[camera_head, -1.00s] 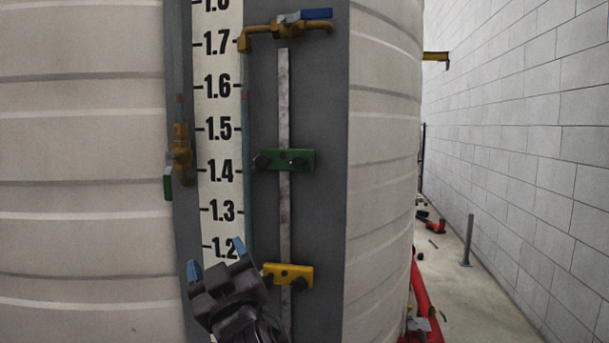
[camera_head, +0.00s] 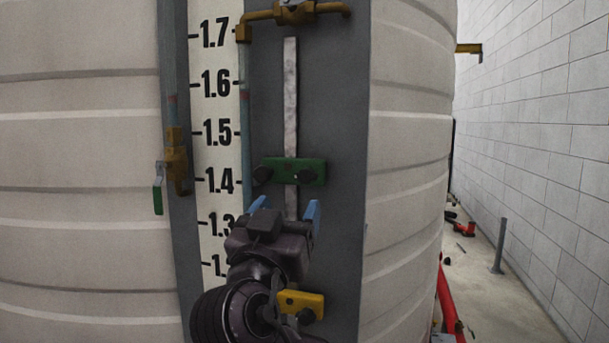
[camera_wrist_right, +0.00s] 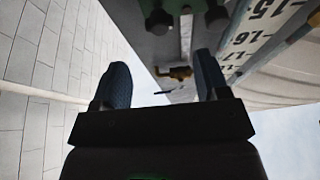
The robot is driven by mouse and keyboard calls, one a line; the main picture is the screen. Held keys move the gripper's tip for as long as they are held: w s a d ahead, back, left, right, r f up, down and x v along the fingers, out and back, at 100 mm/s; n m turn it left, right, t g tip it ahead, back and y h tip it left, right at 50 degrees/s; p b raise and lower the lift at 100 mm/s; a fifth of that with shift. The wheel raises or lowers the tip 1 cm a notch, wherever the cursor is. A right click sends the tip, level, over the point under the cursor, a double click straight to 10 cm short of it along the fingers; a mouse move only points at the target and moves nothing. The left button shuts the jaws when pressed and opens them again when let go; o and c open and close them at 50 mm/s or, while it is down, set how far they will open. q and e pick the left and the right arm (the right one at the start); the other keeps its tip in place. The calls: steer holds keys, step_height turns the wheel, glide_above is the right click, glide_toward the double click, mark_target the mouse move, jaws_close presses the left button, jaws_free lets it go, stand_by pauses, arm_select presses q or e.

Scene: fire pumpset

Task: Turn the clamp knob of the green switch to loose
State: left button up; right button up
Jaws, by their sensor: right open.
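The green switch (camera_head: 284,165) is a green block on the pale vertical strip (camera_head: 290,110), near the 1.4 mark. It has dark round knobs, one at its left end (camera_head: 262,175) and one at its right (camera_head: 308,176). My right gripper (camera_head: 285,208) is open and empty, with its blue fingertips just below the green switch in the head view. I see no contact. In the right wrist view, two dark knobs (camera_wrist_right: 158,21) show at the top, beyond the open fingers (camera_wrist_right: 163,75). My left gripper is out of view.
A yellow switch (camera_head: 301,301) sits lower on the strip, partly hidden by my right arm. Brass valve piping (camera_head: 262,16) crosses above, and another valve (camera_head: 176,160) is at left. The white scale (camera_head: 217,110) and ribbed tank (camera_head: 80,180) flank the grey panel.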

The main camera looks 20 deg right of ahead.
mark_target(305, 178)
steer(key=p+x, duration=0.2)
steer(key=x, duration=0.6)
steer(key=shift+w+d, duration=0.1)
steer(key=shift+d, duration=0.05)
steer(key=shift+w+d+r, duration=0.15)
steer(key=shift+w+d, duration=0.1)
steer(key=shift+w, duration=0.05)
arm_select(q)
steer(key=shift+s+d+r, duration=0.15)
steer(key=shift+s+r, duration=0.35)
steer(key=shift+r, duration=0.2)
arm_select(e)
steer(key=shift+w, duration=0.1)
steer(key=shift+c, duration=0.3)
steer(key=c, duration=0.9)
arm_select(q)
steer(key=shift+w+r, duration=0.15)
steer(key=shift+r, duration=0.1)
arm_select(e)
steer(key=shift+o, duration=0.2)
